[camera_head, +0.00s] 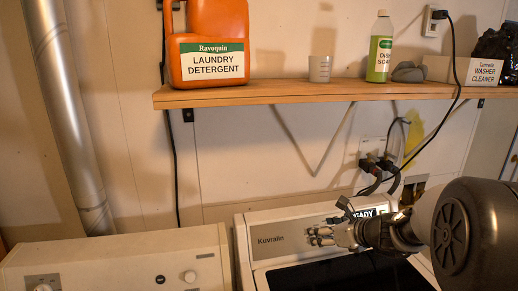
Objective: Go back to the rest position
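My gripper (322,236) is at the lower right, in front of the washer's control panel, with its fingers pointing left. The arm comes in from the right edge, where a large dark round joint of mine shows. The fingers are small and seen at an angle, and I cannot tell how far apart they are. I see no object held in them. The gripper and wrist hide part of the panel and part of a "READY" label (377,212).
A white washer (262,222) marked Kuvralin stands below the wooden shelf (300,93). The shelf holds an orange detergent jug (209,35), a measuring cup (320,68), a green dish soap bottle (380,50) and a washer cleaner box (478,72). Cables and valves (378,165) are behind the arm.

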